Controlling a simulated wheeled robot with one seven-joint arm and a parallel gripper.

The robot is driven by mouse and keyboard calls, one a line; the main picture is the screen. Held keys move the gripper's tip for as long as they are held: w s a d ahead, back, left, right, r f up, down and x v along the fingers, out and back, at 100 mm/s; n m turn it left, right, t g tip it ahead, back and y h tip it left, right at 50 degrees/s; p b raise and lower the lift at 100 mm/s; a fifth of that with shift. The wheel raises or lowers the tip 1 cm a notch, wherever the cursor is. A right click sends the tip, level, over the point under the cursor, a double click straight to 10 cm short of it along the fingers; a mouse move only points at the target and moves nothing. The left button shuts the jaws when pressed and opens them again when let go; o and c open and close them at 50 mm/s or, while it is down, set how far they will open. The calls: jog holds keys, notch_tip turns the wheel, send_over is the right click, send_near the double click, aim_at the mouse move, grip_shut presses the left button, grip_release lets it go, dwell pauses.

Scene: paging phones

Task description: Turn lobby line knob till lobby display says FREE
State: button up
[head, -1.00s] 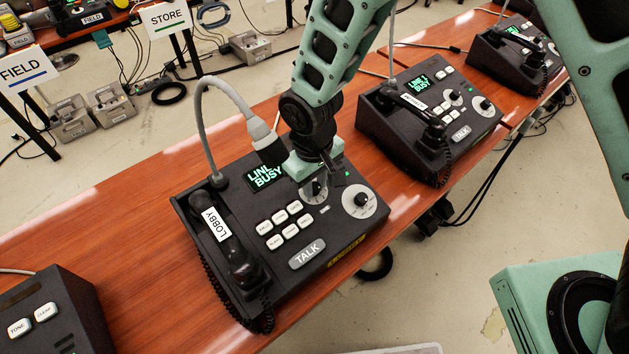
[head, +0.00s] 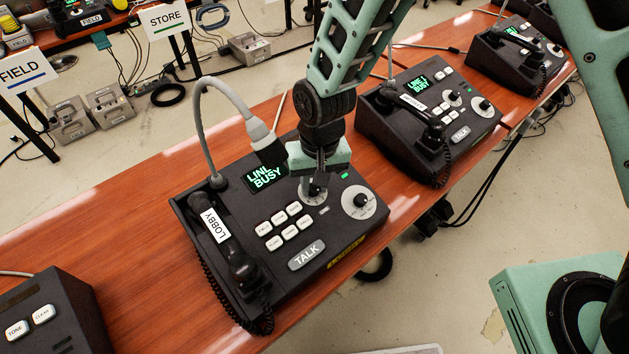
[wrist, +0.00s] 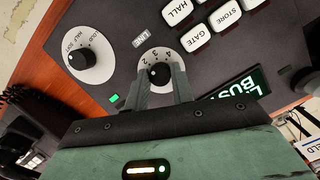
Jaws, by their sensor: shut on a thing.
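The black LOBBY phone (head: 300,253) sits on the wooden table. Its display (head: 265,177) shows green text reading LINE, partly covered, and BUSY; part of it also shows in the wrist view (wrist: 240,88). My gripper (head: 313,184) reaches down to the lobby line knob. In the wrist view my gripper (wrist: 161,70) has its two fingers on either side of the black line knob (wrist: 159,74), shut on it. The knob stands on a white numbered dial, with a LINE label beside it. I cannot tell clearly which number it points to.
The handset (head: 232,245) and a grey curved microphone neck (head: 204,100) stand left of my gripper. Another phone (head: 430,120) reading BUSY stands further right.

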jog(key=o, duration=1)
jog(key=shift+r, duration=0.1)
notch_tip(320, 180, up, 17)
jog(key=d+b, duration=0.1)
jog(key=shift+w+d, duration=0.15)
jog(key=shift+w, duration=0.05)
jog(key=shift+r, duration=0.1)
jog(key=s+d+n, duration=0.3)
jog(key=s+d, duration=0.1)
jog(key=s, duration=0.5)
jog(key=s+d+n, duration=0.3)
jog(key=s+d, duration=0.2)
jog(key=s, duration=0.4)
jog(key=shift+r, duration=0.45)
